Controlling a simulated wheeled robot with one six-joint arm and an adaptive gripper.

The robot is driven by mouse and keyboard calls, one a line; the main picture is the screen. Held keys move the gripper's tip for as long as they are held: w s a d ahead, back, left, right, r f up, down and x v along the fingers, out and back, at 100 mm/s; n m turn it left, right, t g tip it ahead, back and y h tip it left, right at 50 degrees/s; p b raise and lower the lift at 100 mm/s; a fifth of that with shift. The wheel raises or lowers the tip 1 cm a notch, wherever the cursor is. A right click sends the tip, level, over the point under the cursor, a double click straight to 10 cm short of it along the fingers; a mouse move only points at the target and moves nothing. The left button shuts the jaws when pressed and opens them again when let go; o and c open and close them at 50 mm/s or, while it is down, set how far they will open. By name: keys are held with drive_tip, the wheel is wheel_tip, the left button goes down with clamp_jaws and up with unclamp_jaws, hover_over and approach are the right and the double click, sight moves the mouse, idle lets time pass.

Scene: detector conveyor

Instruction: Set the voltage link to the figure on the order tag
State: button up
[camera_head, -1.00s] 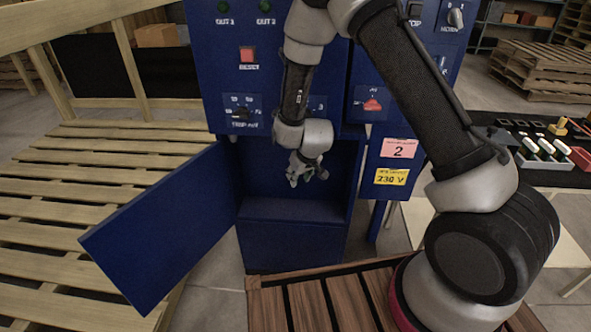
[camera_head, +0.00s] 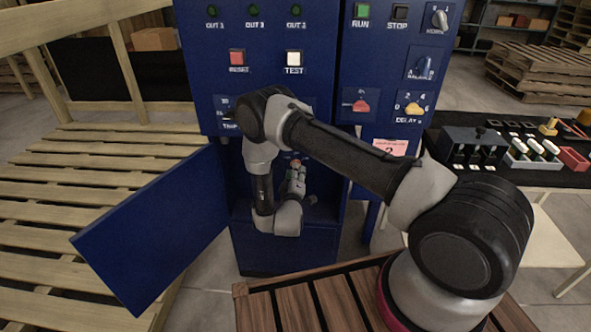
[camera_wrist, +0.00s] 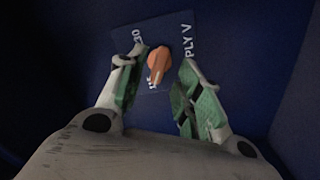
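The voltage link shows in the wrist view as an orange knob (camera_wrist: 159,63) on a blue plate lettered "30" and "PLY V", each partly cut off. A pale mark on the knob points down in the picture, toward small lettering that is mostly hidden. My gripper (camera_wrist: 162,66) is open, with its green-padded fingers on either side of the knob and visible gaps to it. In the head view my gripper (camera_head: 297,172) is inside the open lower compartment of the blue cabinet (camera_head: 265,70). The yellow tag is hidden behind my arm; a pink label (camera_head: 390,147) shows partly.
The blue compartment door (camera_head: 155,230) stands open to the left. Compartment walls are close around my gripper. Other controls, including a red-handled switch (camera_head: 361,105) and a yellow delay knob (camera_head: 413,108), are above. A black-topped bench (camera_head: 480,184) with parts stands at right.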

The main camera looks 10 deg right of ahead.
drive_tip(key=shift+x, duration=1.7)
clamp_jaws()
drive_tip(key=m, duration=2.3)
drive_tip(key=shift+w+a+r+m, duration=0.1)
drive_tip(key=shift+r+m, duration=0.05)
drive_tip(key=shift+m, duration=0.25)
unclamp_jaws()
